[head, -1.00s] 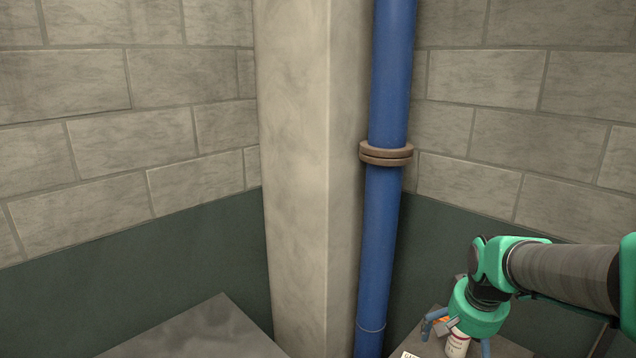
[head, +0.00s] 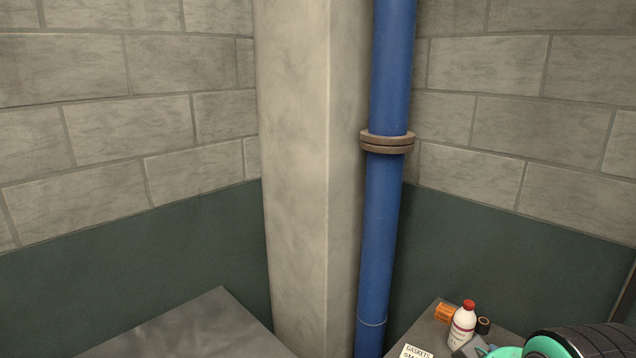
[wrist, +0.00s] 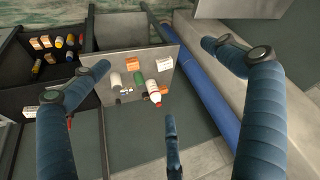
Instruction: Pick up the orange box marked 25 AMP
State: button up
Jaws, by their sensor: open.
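A small orange box (head: 444,312) sits on the grey surface at the lower right of the head view, behind and left of a white bottle with a red cap (head: 463,328). Its marking is too small to read. The wrist view shows small orange items near the same bottle (wrist: 153,91), but I cannot tell which is the box. My gripper (wrist: 160,76) is open, its blue fingers spread in front of the surface with nothing between them.
A GASKETS box (head: 418,351) stands at the front edge. A dark round item (head: 483,325) is right of the bottle. A green can (wrist: 139,78) stands among the items. A blue pipe (head: 383,220) rises left of the surface. Shelves (wrist: 55,75) hold several small items.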

jog(key=c, duration=0.6)
jog(key=shift+c, duration=0.2)
jog(key=shift+w, duration=0.1)
